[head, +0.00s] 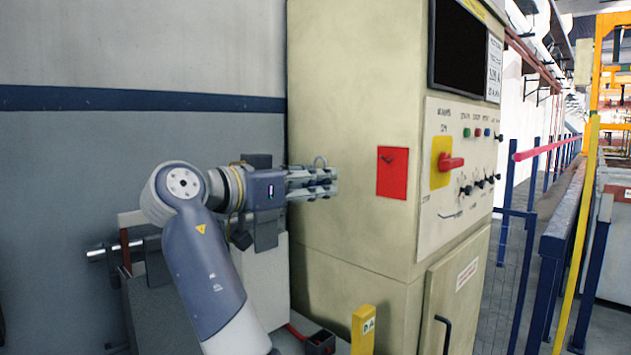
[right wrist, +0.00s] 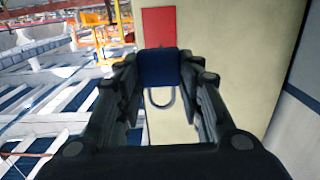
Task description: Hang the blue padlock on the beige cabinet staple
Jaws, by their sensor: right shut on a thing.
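The beige cabinet (head: 340,130) carries a red plate (head: 390,185) on its side, with a small dark staple (head: 388,159) near the plate's top. My right gripper (head: 330,181) is shut on the blue padlock, left of the red plate and apart from it. In the head view the fingers hide most of the padlock; its shackle (head: 320,161) shows above them. In the right wrist view the padlock's dark blue body (right wrist: 158,72) sits between the fingertips, shackle loop clear of them. The red plate (right wrist: 158,25) lies beyond; the staple cannot be made out there. My left gripper is out of view.
The cabinet's front has a control panel (head: 460,200) with a red and yellow switch (head: 446,162). A yellow post (head: 363,330) stands low before the cabinet. Blue railings (head: 560,220) run along the right. The space between gripper and plate is clear.

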